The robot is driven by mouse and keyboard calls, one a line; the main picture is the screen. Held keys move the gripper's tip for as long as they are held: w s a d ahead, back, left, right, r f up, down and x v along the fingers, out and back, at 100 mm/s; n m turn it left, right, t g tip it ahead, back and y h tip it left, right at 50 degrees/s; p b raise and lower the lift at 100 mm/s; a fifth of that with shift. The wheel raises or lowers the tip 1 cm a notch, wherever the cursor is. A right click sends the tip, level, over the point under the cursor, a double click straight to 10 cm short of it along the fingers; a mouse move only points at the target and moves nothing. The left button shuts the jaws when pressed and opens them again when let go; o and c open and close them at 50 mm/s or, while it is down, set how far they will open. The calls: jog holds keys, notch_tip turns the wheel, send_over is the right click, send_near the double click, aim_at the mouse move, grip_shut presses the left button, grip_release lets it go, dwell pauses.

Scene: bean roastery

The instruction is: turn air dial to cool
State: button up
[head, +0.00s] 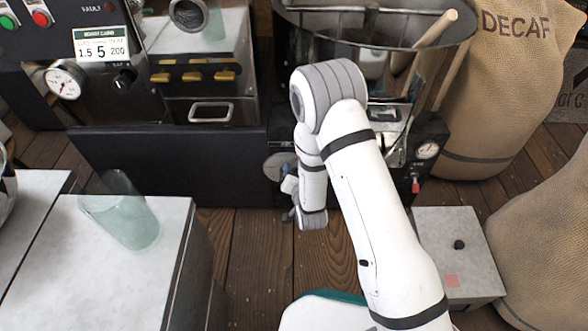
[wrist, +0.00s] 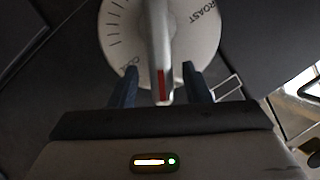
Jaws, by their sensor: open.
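The air dial (wrist: 118,32) is a pale round disc with tick marks, seen in the wrist view on a dark panel. ROAST is printed at its upper right, and a partly hidden word starting with C is at its lower left. Its bar handle (wrist: 159,45) runs up and down the picture, with a red mark at the lower end. My gripper (wrist: 159,70) is open, one dark finger on each side of the handle, with visible gaps. In the head view the dial (head: 277,166) shows low on the black housing, partly hidden by my gripper (head: 287,198).
A metal drum (head: 385,25) stands above the dial. A small gauge (head: 427,150) and a red-tipped valve (head: 415,185) are to its right. A grey box (head: 458,255) sits on the wooden floor.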

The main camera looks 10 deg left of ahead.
jog(key=p+v, duration=0.2)
jog(key=v, duration=0.4)
jog(key=shift+s+r, duration=0.15)
jog(key=shift+s, duration=0.1)
jog(key=shift+d, duration=0.1)
jog(key=w+d+r+g+h+p, duration=0.15)
jog(key=d+r+p, duration=0.25)
jog(key=r+p, duration=0.55)
jog(key=d+r+g+h+p, duration=0.15)
jog(key=d+r+p, duration=0.25)
jog(key=r, duration=1)
jog(key=w+d+r+g+h+p, duration=0.15)
jog(key=d+r+p, duration=0.25)
jog(key=r+p, duration=0.55)
jog(key=s+d+r+g+p, duration=0.2)
jog(key=s+d+r+p, duration=0.3)
jog(key=r, duration=0.6)
jog(key=s+d+r+n+g+h+p, duration=0.1)
jog(key=s+d+r+p, duration=0.3)
jog(key=s+r, duration=0.4)
jog(key=s+d+r+g+p, duration=0.2)
jog(key=s+d+r+p, duration=0.3)
jog(key=r, duration=0.9)
jog(key=s, duration=0.2)
jog(key=shift+s+d+r+n+g+p, duration=0.3)
jog(key=shift+d+r+g, duration=0.05)
jog(key=shift+d+r, duration=0.05)
